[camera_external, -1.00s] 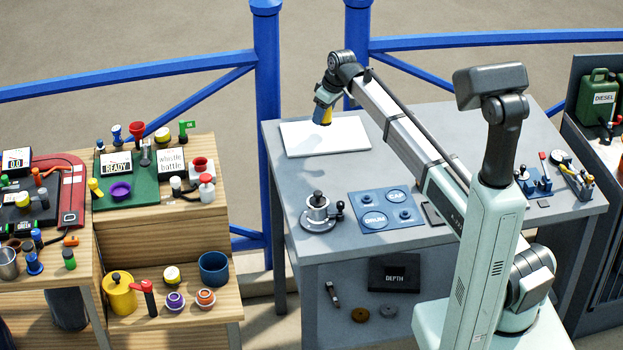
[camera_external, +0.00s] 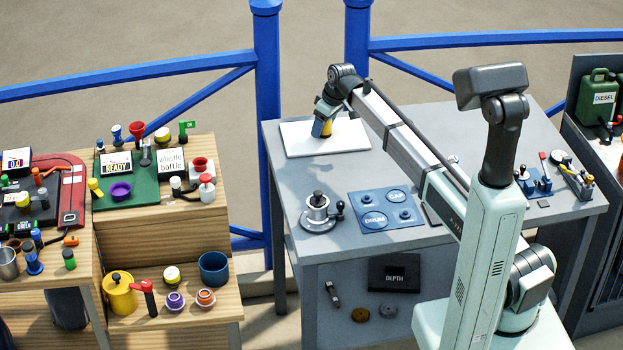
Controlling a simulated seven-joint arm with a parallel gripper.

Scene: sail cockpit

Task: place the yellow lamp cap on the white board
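The white board (camera_external: 355,133) lies flat on the far left part of the grey table. My gripper (camera_external: 321,131) points down over the left half of the board. A yellow piece, which looks like the yellow lamp cap (camera_external: 327,128), shows at the fingertips, partly hidden by a blue finger. My gripper appears shut on it. The piece is at or just above the board's surface; I cannot tell whether it touches.
A round metal fixture with a handle (camera_external: 318,213) and a blue panel marked DRUM and CAP (camera_external: 387,209) stand nearer on the table. Small tools sit at the right end. A wooden bench (camera_external: 160,226) with many small parts stands to the left. A blue railing (camera_external: 267,110) runs behind.

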